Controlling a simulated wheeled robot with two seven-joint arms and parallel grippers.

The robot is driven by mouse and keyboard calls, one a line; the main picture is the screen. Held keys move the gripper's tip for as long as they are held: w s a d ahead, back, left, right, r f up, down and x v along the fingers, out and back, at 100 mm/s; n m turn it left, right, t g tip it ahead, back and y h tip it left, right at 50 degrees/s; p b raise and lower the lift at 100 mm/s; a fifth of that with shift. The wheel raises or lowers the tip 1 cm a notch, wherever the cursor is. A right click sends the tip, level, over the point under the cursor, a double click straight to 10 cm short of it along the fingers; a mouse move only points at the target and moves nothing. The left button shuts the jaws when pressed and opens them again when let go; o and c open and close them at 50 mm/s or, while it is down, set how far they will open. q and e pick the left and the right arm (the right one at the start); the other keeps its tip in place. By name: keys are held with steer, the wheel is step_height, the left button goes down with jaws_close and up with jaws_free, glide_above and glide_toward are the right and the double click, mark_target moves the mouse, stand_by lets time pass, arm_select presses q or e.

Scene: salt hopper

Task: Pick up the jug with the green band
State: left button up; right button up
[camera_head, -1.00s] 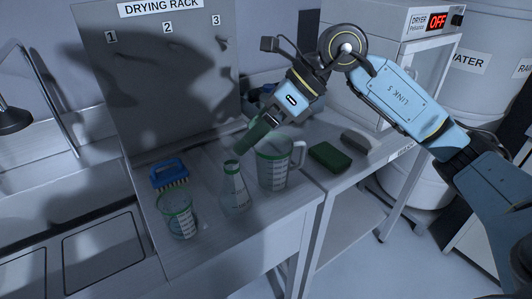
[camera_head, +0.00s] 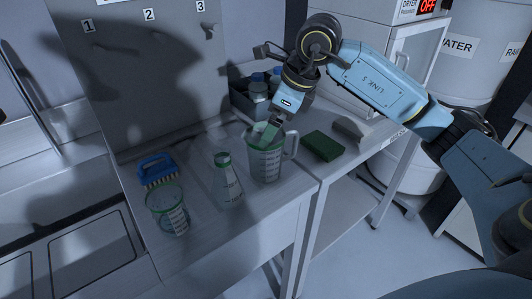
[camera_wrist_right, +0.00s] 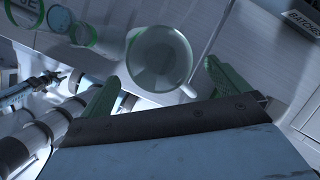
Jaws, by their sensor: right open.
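The clear jug with the green band (camera_head: 265,164) stands upright on the bench, with its handle on the right side. My right gripper (camera_head: 266,132) points down at the jug's mouth from above, and a green finger overlaps the rim in the head view. In the right wrist view the jug's round mouth (camera_wrist_right: 160,57) lies between the two spread green fingers of my right gripper (camera_wrist_right: 163,74). The gripper is open and holds nothing. I cannot tell whether a finger touches the jug. My left gripper is not in view.
A flask with a green band (camera_head: 228,184) stands close left of the jug, and a beaker (camera_head: 168,212) stands further left. A blue brush (camera_head: 157,170) lies behind them. A green sponge (camera_head: 323,146) lies to the right.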

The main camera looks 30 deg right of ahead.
mark_target(273, 153)
steer(key=x, duration=0.4)
steer(key=shift+d+f, duration=0.1)
steer(key=shift+f, duration=0.35)
steer(key=shift+s, duration=0.1)
steer(key=c, duration=1.2)
